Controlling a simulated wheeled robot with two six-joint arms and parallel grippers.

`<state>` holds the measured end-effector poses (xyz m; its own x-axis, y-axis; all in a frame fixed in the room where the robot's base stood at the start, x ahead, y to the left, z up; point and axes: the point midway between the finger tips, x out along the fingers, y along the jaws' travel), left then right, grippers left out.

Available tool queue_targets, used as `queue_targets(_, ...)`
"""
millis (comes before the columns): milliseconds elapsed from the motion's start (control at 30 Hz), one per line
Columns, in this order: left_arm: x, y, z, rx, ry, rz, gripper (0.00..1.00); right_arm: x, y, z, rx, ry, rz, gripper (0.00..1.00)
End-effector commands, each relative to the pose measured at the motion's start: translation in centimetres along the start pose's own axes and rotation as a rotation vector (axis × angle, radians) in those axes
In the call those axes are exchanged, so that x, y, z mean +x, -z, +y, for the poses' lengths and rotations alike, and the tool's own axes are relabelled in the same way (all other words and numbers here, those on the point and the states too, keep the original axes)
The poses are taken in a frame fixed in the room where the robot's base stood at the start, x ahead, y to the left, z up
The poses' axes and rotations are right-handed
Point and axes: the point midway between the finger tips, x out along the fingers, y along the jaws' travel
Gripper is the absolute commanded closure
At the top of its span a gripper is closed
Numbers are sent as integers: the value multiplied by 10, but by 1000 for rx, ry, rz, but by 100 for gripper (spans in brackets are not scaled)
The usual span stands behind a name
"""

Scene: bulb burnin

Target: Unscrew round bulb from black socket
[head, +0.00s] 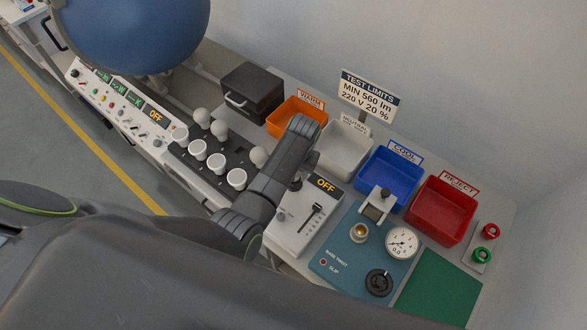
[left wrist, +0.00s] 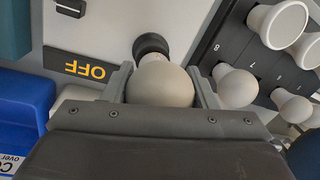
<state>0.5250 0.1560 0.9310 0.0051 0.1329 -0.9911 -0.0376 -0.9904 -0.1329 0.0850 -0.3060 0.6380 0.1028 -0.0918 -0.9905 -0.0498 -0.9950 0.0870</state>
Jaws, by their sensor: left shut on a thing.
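In the left wrist view a round, off-white bulb (left wrist: 165,85) sits between the two fingers of my left gripper (left wrist: 164,78), which is shut on it. The black socket (left wrist: 150,45) is directly behind the bulb, on the white panel marked OFF (left wrist: 85,70). In the head view my left arm reaches over the OFF panel (head: 300,226) and hides the bulb. My right gripper is not in view.
Beside the panel is a dark rack (head: 207,171) with several bulbs. Orange (head: 283,131), white (head: 330,160), blue (head: 375,184) and red (head: 430,226) bins stand behind. A teal plate (head: 335,251) with a brass socket (head: 359,232) and a dial gauge (head: 402,243) lies to the right.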

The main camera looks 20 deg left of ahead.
Motion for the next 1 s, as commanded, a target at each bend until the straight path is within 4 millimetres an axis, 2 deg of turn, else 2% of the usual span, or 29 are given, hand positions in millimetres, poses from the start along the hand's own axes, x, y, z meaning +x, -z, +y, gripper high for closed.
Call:
queue_targets(133, 4, -4, 0, 2, 0, -13, 70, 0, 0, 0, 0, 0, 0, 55)
queue_targets(167, 4, -4, 0, 2, 0, -13, 46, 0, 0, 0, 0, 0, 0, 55)
queue_targets(300, 3, -3, 0, 2, 0, -9, 31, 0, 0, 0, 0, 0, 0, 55)
queue_targets(633, 1, -1, 0, 54, 0, 4, 31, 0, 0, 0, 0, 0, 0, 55)
queue_targets(1000, 1, 2, 0, 455, 0, 61, 31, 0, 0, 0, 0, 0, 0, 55)
